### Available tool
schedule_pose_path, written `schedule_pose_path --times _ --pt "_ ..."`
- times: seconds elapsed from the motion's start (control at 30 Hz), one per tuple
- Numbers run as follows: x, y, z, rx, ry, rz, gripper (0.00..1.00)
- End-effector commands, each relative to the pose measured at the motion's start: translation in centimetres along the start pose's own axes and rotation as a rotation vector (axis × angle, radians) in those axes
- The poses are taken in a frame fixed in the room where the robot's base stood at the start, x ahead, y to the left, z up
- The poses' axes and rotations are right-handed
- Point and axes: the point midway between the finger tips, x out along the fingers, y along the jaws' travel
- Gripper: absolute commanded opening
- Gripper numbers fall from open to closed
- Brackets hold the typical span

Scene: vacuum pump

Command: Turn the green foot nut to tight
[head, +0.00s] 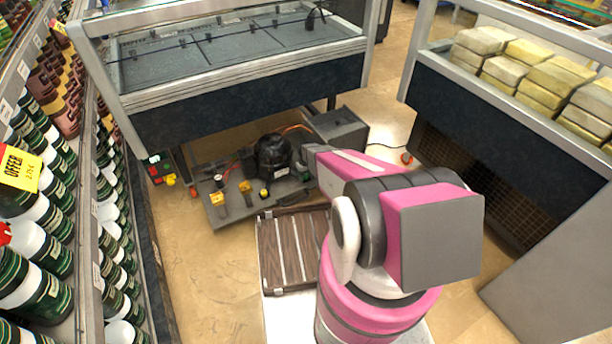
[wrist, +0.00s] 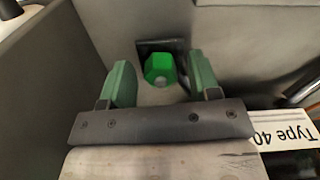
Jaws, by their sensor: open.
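The green foot nut (wrist: 160,69) is a bright green hexagonal piece in front of a dark square plate (wrist: 163,47) in the wrist view. My gripper (wrist: 160,82) is open, with one green-grey finger on each side of the nut and a gap to each. The nut lies between the fingertips, slightly toward the far side; I cannot tell whether it is at the same depth. In the head view, my pink arm reaches to the right of the black vacuum pump (head: 273,157), and the nut and fingers cannot be made out.
The pump stands on a grey base plate (head: 237,213) with yellow-topped parts. A label reading "Type 40" (wrist: 285,131) is at the right in the wrist view. A wooden crate (head: 290,250) stands in front.

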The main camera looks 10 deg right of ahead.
Motion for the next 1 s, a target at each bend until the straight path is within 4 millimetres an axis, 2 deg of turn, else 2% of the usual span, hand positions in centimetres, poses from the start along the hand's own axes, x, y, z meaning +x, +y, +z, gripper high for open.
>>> schedule_pose_path --times 0.23,0.27,0.3,0.4,0.67,1.0 --pt "0.07 -0.01 0.02 0.0 0.0 0.0 0.56" --pt "0.07 -0.01 0.02 0.0 0.0 0.0 0.5" --pt "0.06 -0.01 0.02 0.0 0.0 0.0 0.37" --pt "0.06 -0.01 0.02 0.0 0.0 0.0 0.07" --pt "0.06 -0.03 0.02 0.049 0.0 0.0 0.07" --pt "0.07 -0.13 0.0 0.335 -0.001 0.0 0.07"
